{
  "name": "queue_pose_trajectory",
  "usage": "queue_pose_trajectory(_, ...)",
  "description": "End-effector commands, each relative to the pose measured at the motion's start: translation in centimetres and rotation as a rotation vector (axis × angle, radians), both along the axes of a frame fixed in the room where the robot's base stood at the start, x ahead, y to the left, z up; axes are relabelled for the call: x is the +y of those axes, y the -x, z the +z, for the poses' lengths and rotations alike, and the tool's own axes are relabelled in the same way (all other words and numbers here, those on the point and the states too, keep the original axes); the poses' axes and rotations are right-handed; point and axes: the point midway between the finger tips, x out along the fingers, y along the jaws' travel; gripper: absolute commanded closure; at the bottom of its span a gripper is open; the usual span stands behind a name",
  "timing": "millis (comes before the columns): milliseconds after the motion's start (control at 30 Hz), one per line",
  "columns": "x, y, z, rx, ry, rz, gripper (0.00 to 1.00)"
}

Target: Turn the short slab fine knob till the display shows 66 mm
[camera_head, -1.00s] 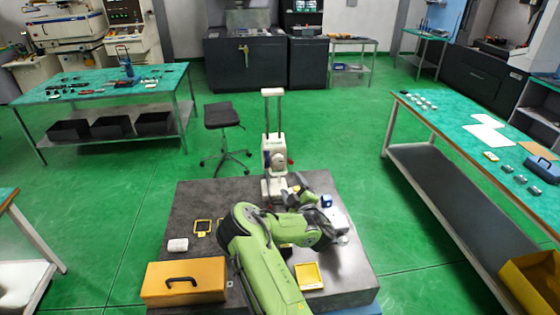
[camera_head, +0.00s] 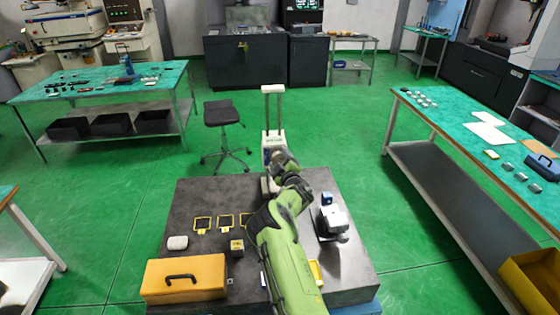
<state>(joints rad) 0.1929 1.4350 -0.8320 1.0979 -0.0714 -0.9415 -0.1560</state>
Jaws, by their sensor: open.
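A white height-gauge-like instrument (camera_head: 268,142) stands upright at the back of the dark slab, with a tall twin-post frame (camera_head: 273,95) above it. My arm reaches up to its front, and my gripper (camera_head: 281,158) is at its lower body. The fingers are small and dark, and I cannot tell whether they touch it. The short slab fine knob cannot be made out; my wrist covers much of the instrument's lower front. No display reading is legible at this size.
The slab (camera_head: 200,195) holds yellow frames (camera_head: 203,223), a small yellow block (camera_head: 237,247), a white rounded object (camera_head: 177,242), a yellow case (camera_head: 185,278) and a white-grey device (camera_head: 332,222) with a blue item (camera_head: 327,199). A stool (camera_head: 222,113) stands behind; green tables flank the slab.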

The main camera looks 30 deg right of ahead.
Motion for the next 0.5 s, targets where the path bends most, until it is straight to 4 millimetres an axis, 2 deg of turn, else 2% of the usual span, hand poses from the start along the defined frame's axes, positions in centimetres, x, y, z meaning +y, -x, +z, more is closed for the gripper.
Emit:
queue_pose_trajectory(67,0.02,0.01,0.0,0.0,0.0,0.0,0.32)
queue_pose_trajectory(400,0.05,0.01,0.01,-0.001,0.0,0.001,0.84)
queue_pose_trajectory(500,0.04,0.01,-0.02,-0.001,-0.003,0.001,0.87)
